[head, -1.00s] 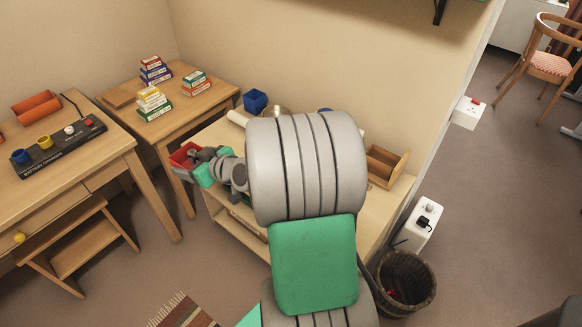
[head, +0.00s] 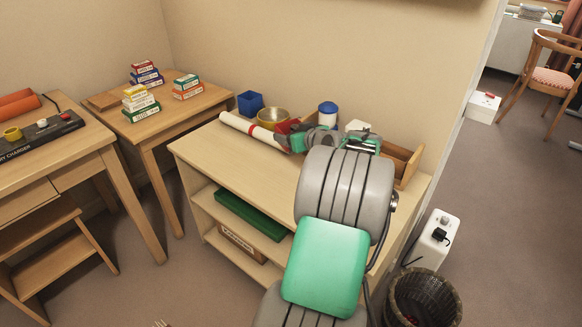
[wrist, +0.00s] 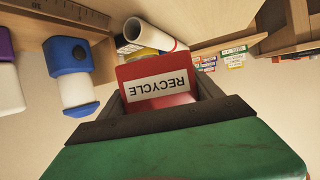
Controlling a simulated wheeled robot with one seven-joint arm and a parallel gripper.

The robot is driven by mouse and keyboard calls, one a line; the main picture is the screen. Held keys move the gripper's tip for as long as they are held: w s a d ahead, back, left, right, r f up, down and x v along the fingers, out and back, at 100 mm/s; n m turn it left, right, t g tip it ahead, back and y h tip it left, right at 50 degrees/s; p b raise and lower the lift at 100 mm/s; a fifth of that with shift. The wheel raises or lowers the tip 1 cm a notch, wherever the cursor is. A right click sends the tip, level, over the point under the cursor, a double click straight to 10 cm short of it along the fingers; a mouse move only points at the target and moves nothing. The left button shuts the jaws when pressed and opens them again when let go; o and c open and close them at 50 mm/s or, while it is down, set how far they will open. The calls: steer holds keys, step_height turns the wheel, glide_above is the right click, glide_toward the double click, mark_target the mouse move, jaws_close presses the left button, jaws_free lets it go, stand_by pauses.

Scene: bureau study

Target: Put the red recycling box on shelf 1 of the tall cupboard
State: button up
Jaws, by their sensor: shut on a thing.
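The red recycling box (wrist: 150,72) is between the two dark fingers of my gripper (wrist: 160,108) in the wrist view. Its white RECYCLE label reads upside down there. In the head view a small part of the red box (head: 287,127) shows at the end of my arm, above the top of the low shelf unit. My gripper (head: 297,139) is shut on the box; my arm hides part of both. I cannot make out a tall cupboard in these views.
A basket (head: 425,300) stands right of my arm. Open floor (head: 500,190) lies to the right.

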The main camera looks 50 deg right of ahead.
mark_target(292, 168)
step_height(292, 168, down, 10)
steer(key=b, duration=0.2)
steer(key=shift+b, duration=0.35)
steer(key=o, duration=0.9)
steer(key=shift+f, duration=0.1)
steer(key=o, duration=0.5)
